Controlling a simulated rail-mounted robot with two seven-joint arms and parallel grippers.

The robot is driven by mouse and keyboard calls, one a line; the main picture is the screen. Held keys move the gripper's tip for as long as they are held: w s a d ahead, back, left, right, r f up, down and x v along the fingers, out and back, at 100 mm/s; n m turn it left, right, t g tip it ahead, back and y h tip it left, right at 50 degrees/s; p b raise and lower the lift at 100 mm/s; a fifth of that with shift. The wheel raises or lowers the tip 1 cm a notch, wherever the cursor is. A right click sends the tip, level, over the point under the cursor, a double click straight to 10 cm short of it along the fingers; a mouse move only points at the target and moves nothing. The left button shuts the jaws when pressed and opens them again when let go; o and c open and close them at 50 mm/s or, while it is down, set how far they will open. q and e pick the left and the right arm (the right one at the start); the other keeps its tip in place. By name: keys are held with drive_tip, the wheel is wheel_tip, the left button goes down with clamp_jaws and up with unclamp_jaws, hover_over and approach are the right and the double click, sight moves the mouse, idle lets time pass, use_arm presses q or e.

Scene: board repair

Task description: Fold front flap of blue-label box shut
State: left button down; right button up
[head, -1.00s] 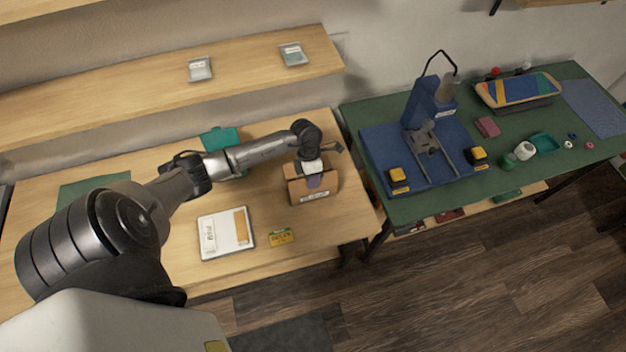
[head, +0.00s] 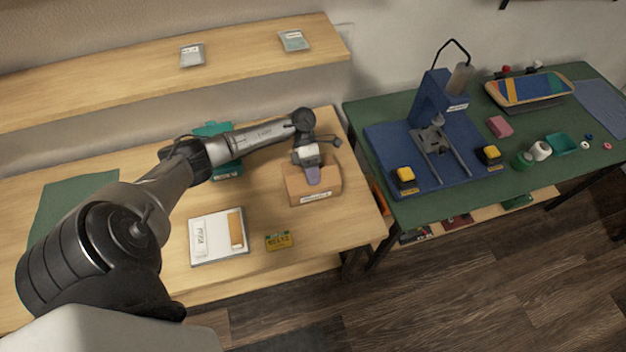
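The brown cardboard box (head: 297,186) sits on the right part of the wooden bench. A pale label strip shows low on its front face; its colour is too small to read clearly as blue. My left gripper (head: 312,177) points down over the middle of the box, its purple-grey fingertips at the top and front edge. It hides part of the box top, so I cannot tell how far the front flap is folded, or whether the fingers touch it. The finger gap is not clear. My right gripper is not in view.
A teal box (head: 228,168) stands behind my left arm. The green table (head: 400,212) with a blue press stand (head: 440,105) is at right.

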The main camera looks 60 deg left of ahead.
use_arm(q)
drive_tip(key=c, duration=1.8)
unclamp_jaws()
drive_tip(key=o, duration=0.5)
drive_tip(key=shift+c, duration=0.2)
drive_tip(key=b+v, duration=0.2)
drive_tip(key=v, duration=1.2)
drive_tip(key=shift+b, duration=0.3)
drive_tip(key=shift+d, duration=0.1)
